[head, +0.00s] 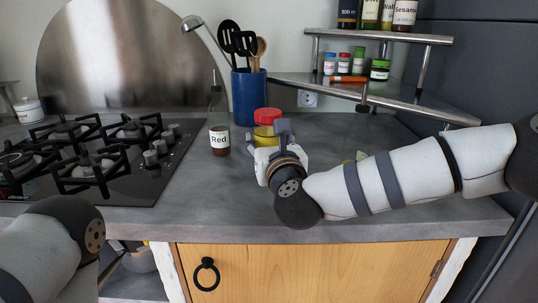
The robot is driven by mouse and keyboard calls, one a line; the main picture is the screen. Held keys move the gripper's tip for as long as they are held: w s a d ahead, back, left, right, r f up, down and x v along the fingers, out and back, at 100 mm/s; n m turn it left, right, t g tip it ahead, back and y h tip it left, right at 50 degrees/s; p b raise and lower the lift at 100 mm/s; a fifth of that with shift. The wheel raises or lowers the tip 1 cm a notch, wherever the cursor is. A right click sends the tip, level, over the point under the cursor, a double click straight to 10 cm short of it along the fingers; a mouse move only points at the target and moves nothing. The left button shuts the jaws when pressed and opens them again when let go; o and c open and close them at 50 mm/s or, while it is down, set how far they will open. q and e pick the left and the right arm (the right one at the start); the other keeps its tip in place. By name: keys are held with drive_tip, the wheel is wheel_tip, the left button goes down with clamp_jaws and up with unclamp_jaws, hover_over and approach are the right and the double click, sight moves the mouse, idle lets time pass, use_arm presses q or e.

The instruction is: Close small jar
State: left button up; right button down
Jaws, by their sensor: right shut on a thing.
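A small jar with a red lid (267,115) and a yellow body stands on the grey counter, just in front of the blue utensil pot. The lid sits at the top of the jar; whether it is tight cannot be told. My right gripper (283,129) reaches in from the right and is shut at this jar, with a dark finger against its near right side. The wrist hides the lower part of the jar and most of the grip. A second small jar labelled "Red" (219,140) stands apart to the left. My left arm shows at the bottom left, its gripper out of view.
A blue pot (246,97) with utensils stands behind the jar. A gas hob (90,160) fills the left. A corner shelf (400,95) holds several spice jars and an orange item (349,79). The counter front (215,215) is clear.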

drive_tip(key=shift+w+f, duration=0.2)
drive_tip(key=shift+f, duration=0.75)
drive_tip(key=shift+w+f, duration=0.2)
drive_tip(key=shift+f, duration=0.75)
use_arm(q)
drive_tip(key=shift+s+f, duration=0.25)
use_arm(e)
drive_tip(key=shift+d, duration=0.1)
drive_tip(key=shift+f, duration=0.1)
drive_tip(key=shift+f+b, duration=0.2)
drive_tip(key=shift+b, duration=0.1)
drive_tip(key=c, duration=0.7)
unclamp_jaws()
use_arm(q)
drive_tip(key=shift+s+f, duration=0.1)
